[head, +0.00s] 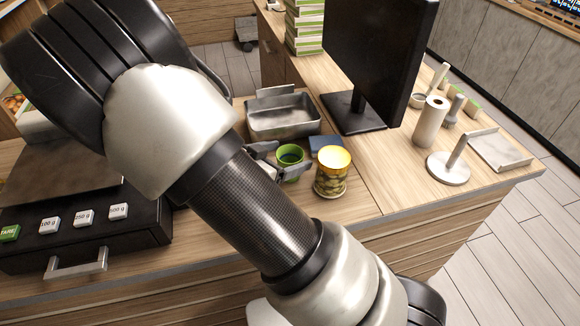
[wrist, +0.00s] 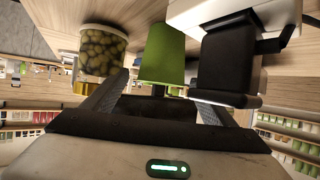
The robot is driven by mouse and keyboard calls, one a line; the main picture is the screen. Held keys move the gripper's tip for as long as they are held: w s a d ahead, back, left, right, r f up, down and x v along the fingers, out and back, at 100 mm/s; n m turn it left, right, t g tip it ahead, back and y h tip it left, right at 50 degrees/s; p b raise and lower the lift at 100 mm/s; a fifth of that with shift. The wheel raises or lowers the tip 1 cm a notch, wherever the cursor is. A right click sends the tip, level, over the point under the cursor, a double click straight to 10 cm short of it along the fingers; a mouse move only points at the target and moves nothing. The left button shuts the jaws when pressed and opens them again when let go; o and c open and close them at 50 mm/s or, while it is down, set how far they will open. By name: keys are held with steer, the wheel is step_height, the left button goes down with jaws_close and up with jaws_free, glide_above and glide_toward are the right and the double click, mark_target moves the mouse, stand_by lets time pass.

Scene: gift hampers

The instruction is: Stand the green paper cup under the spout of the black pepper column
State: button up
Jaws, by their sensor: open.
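The green paper cup (head: 291,158) stands upright on the wooden counter in the head view, mouth up. My gripper (head: 281,161) is open at the cup, with a finger on either side. The wrist view, which is upside down, shows the green cup (wrist: 162,55) between the spread fingers of my gripper (wrist: 157,95). I cannot tell whether either finger touches it. I cannot make out the black pepper column or its spout for certain; my arm covers part of the counter. A black part with a white body (wrist: 230,55) is close beside the cup in the wrist view.
A yellow-lidded jar (head: 332,175) stands close to the cup's right. Behind are a metal tray (head: 283,133) and a black monitor (head: 375,60). A black scale with weight buttons (head: 85,235) is at left. The counter right of the jar has some free room.

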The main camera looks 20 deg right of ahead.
steer(key=c, duration=1.4)
steer(key=shift+c, duration=0.7)
